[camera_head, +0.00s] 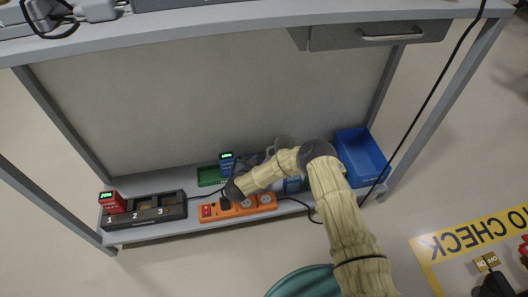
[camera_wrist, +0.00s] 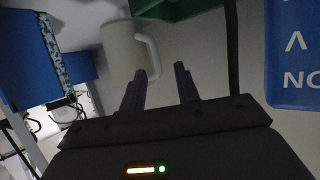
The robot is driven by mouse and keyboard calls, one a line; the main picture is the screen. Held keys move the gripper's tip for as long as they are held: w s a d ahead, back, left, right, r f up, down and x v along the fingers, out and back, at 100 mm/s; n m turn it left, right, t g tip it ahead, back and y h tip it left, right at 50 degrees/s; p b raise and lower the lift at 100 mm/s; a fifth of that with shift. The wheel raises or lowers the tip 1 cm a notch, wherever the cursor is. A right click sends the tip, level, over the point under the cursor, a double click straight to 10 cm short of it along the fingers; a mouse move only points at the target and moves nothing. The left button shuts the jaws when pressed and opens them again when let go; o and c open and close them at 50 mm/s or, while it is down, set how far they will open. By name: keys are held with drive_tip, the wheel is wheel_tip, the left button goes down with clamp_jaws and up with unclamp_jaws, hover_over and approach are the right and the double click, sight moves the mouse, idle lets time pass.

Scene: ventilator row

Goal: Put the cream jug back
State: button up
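In the wrist view a pale cream-grey jug (camera_wrist: 122,50) with a loop handle shows at upper left of centre, beyond my fingertips. In the head view the dark end of my arm is low over the shelf, just above the orange power strip (camera_head: 254,204). A greyish shape (camera_head: 285,143) behind my arm may be the jug, mostly hidden.
On the low shelf stand a black numbered dock (camera_head: 158,212), a red device (camera_head: 112,202), a blue device (camera_head: 227,164), a green tray (camera_head: 208,177) and a blue bin (camera_head: 360,157). A black cable (camera_head: 425,103) hangs at right. The bench top (camera_head: 230,15) overhangs the shelf.

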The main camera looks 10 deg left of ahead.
drive_tip(key=p+v, duration=0.1)
drive_tip(key=v, duration=0.3)
drive_tip(key=shift+s+p, duration=0.25)
drive_tip(key=shift+p, duration=0.05)
drive_tip(key=shift+r, duration=0.1)
idle(0.4)
drive_tip(key=w+r+n+y, duration=0.3)
drive_tip(key=w+r+y, duration=0.2)
drive_tip(key=r, duration=0.4)
drive_tip(key=s+d+r+n+g+y, duration=0.15)
drive_tip(key=d+r+g, duration=0.25)
drive_tip(key=d+r, duration=0.45)
drive_tip(key=s+d+r+m+g+h, duration=0.1)
drive_tip(key=s+d+r, duration=0.5)
drive_tip(key=s+d, duration=0.6)
drive_tip(key=s+d+r+m+g+h, duration=0.2)
drive_tip(key=s+d+r+g, duration=0.3)
drive_tip(key=s+d, duration=0.7)
drive_tip(key=shift+s+d+r+g+h, duration=0.15)
drive_tip(key=shift+d+r+g+h, duration=0.25)
drive_tip(key=shift+d+r+h, duration=0.4)
